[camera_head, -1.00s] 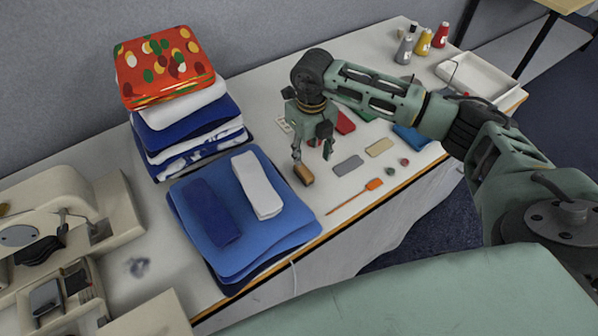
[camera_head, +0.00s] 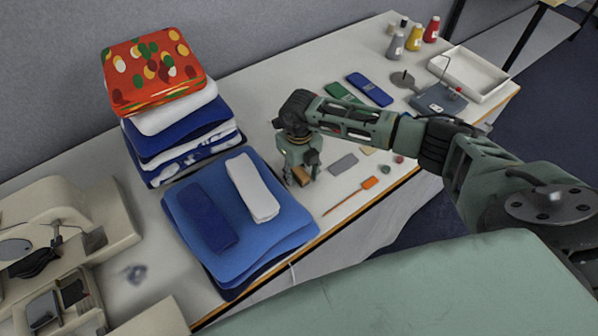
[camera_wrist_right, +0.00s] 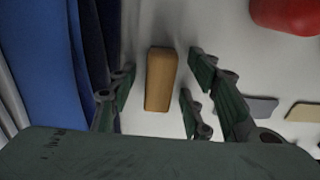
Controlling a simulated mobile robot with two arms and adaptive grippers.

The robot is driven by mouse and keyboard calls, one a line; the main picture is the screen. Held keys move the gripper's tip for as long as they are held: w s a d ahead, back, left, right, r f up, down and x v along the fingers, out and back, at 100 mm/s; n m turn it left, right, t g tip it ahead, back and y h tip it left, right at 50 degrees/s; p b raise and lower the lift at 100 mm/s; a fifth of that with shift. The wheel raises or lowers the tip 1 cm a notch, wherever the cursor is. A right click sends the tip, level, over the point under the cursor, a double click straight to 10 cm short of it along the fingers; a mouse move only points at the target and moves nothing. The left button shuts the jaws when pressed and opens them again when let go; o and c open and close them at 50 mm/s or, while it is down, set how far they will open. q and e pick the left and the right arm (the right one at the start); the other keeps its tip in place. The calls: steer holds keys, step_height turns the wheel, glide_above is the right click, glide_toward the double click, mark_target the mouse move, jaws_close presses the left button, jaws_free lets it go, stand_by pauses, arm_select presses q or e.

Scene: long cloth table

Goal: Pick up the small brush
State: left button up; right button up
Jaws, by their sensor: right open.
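The small brush (camera_head: 302,174) shows as a brown wooden block on the white table, just right of the blue cloth stack. My right gripper (camera_head: 299,178) is low over it, pointing down, and partly hides it. In the right wrist view the brush (camera_wrist_right: 161,80) lies lengthwise between the two open fingers, with a gap on each side. I cannot tell whether the fingertips touch the table. Its bristles are not visible. My left gripper is not in view.
Folded blue cloths (camera_head: 250,250) lie close left of the brush. A grey block (camera_head: 343,163) and an orange-handled tool (camera_head: 368,183) lie to its right. A red object (camera_wrist_right: 288,14) is near in the wrist view. A sewing machine (camera_head: 60,215) stands at left.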

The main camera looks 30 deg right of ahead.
mark_target(300, 171)
steer(key=shift+c, duration=0.4)
jaws_close()
steer(key=shift+r, duration=0.15)
steer(key=shift+r+b, duration=0.4)
steer(key=shift+r, duration=0.2)
step_height(300, 171, up, 3)
steer(key=shift+s+d+f+b, duration=0.1)
steer(key=shift+f+b, duration=0.05)
steer(key=shift+b, duration=0.4)
steer(key=s+d+r+b, duration=0.2)
steer(key=s+d+r, duration=0.2)
steer(key=s+r, duration=0.3)
steer(key=shift+s+b, duration=0.4)
steer(key=shift+s, duration=1.5)
steer(key=shift+f, duration=0.1)
